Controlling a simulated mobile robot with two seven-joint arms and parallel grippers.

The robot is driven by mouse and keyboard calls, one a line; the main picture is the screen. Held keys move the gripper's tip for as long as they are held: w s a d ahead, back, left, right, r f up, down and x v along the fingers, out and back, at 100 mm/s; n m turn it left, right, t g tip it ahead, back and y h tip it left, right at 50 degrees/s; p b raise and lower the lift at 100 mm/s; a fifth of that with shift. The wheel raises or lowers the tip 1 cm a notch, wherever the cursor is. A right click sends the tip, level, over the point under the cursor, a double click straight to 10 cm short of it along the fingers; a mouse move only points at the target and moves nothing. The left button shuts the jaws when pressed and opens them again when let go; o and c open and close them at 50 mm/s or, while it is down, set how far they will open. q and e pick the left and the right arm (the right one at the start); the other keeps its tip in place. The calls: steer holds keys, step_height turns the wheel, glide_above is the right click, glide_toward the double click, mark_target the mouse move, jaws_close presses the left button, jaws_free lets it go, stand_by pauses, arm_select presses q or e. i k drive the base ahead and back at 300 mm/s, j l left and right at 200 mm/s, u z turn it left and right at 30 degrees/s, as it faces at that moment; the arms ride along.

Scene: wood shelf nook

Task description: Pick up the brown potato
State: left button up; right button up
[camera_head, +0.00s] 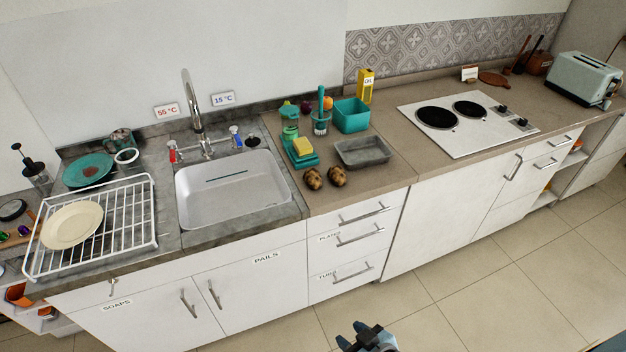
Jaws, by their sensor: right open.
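Two brown potatoes lie side by side near the front edge of the counter, just right of the sink: a left one (313,179) and a right one (337,176). Both look brown with darker patches. My right gripper (354,335) shows at the bottom edge of the view, partly cut off. It is open and empty, over the floor in front of the drawers and well short of the potatoes. My left gripper is not in view.
Behind the potatoes are a grey tray (363,152), a teal box (351,115) and a yellow sponge (302,145). The sink (228,195) is to their left, the cooktop (467,122) farther right. Bare counter lies right of the tray.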

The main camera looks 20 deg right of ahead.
mark_target(312, 177)
steer(key=i+l, duration=0.1)
steer(key=l, duration=0.25)
steer(key=i+l, duration=0.1)
steer(key=l, duration=0.6)
steer(key=i+l, duration=0.15)
steer(key=l, duration=0.2)
steer(key=z, duration=0.05)
